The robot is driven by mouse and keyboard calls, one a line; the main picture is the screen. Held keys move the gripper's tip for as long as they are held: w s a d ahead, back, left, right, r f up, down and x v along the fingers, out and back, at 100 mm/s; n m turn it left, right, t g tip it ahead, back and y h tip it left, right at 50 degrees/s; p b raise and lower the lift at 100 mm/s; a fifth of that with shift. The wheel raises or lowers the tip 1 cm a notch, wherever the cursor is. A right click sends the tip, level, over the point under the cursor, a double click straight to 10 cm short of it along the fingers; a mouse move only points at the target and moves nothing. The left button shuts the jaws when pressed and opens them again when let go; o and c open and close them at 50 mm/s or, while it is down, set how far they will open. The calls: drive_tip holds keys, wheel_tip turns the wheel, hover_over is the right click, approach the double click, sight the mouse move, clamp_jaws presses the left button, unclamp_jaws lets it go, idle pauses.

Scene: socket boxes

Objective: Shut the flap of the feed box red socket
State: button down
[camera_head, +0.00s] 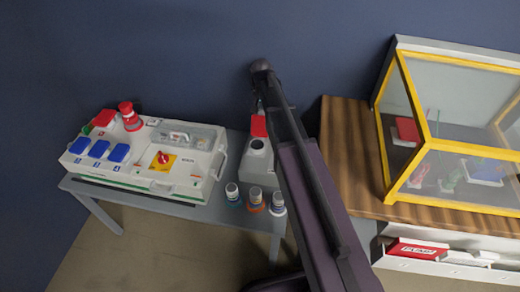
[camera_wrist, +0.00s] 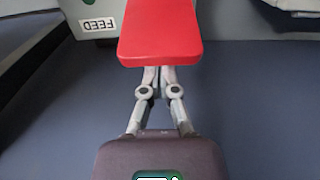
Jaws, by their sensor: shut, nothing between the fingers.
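The feed box (camera_head: 256,163) is a small grey box on the grey table in the head view. Its red socket flap (camera_head: 258,126) stands raised above the box top. In the wrist view the red flap (camera_wrist: 160,35) fills the top middle, beside the box face (camera_wrist: 92,10) with an upside-down FEED label. My gripper (camera_wrist: 158,76) is shut and empty, its fingers reaching up to the flap's near edge. The flap hides the fingertips, so I cannot tell whether they touch it. In the head view my arm covers part of the box, and the gripper is hard to make out.
A larger white socket box (camera_head: 150,155) with blue flaps (camera_head: 97,149), a red plug (camera_head: 130,115) and a red switch stands left on the table. Several small jars (camera_head: 254,197) line the front edge. A yellow-framed glass case (camera_head: 440,140) stands on a wooden top at right.

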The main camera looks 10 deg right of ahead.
sight(259, 128)
drive_tip(key=shift+f, duration=0.1)
drive_tip(key=shift+f+b, duration=1.65)
drive_tip(key=shift+b, duration=0.1)
drive_tip(key=shift+s, duration=0.15)
drive_tip(key=shift+s+a, duration=0.3)
drive_tip(key=shift+s, duration=0.45)
drive_tip(key=shift+s+a, duration=0.35)
drive_tip(key=shift+s, duration=0.35)
drive_tip(key=shift+s+a, duration=0.3)
drive_tip(key=shift+s, duration=0.45)
drive_tip(key=shift+s+a+f+b, duration=0.25)
drive_tip(key=shift+s+f+b, duration=0.2)
drive_tip(key=shift+s, duration=0.2)
wheel_tip(259, 128, up, 7)
drive_tip(key=p, duration=0.7)
drive_tip(key=shift+w, duration=0.1)
